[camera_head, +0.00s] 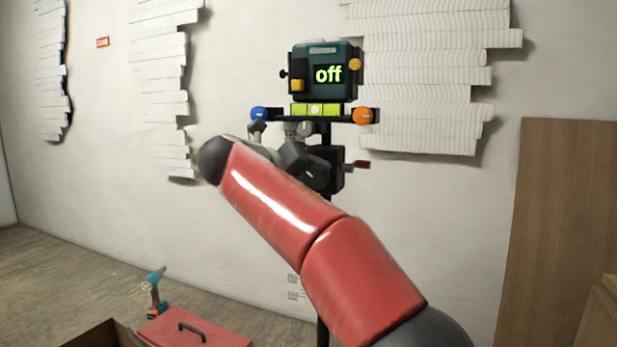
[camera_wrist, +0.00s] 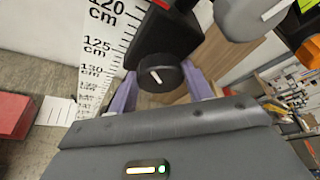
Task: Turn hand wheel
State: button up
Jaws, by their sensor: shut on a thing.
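The hand wheel (camera_wrist: 160,76) looks like a round black knob with a white mark, on the front of a black housing (camera_wrist: 163,36). In the wrist view my gripper (camera_wrist: 161,88) has its two purple fingers on either side of the knob, shut on it. In the head view the black housing (camera_head: 333,158) is on a post below the display box, with a red handle (camera_head: 362,164) at its right. My forearm and wrist hide much of the wheel and the fingertips there.
A dark teal box (camera_head: 325,52) above reads "off". A blue knob (camera_head: 259,114) and an orange knob (camera_head: 363,116) flank a yellow-green level (camera_head: 315,110). A red toolbox (camera_head: 190,328) and a drill (camera_head: 154,292) are low at left. A wooden panel (camera_head: 565,220) stands at right.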

jog(key=m+y+b, duration=0.1)
jog(key=m, duration=0.1)
jog(key=m+y+b, duration=0.1)
jog(key=m, duration=0.1)
jog(key=shift+d+m+y, duration=0.2)
jog(key=shift+m+y, duration=0.1)
jog(key=shift+y, duration=0.1)
dwell(0.4)
jog(key=o, duration=1)
jog(key=shift+c, duration=0.2)
jog(key=shift+r, duration=0.1)
jog(key=shift+p+v, duration=0.3)
jog(key=shift+v, duration=3.65)
jog(key=shift+s+d, duration=0.1)
jog(key=shift+d, duration=0.05)
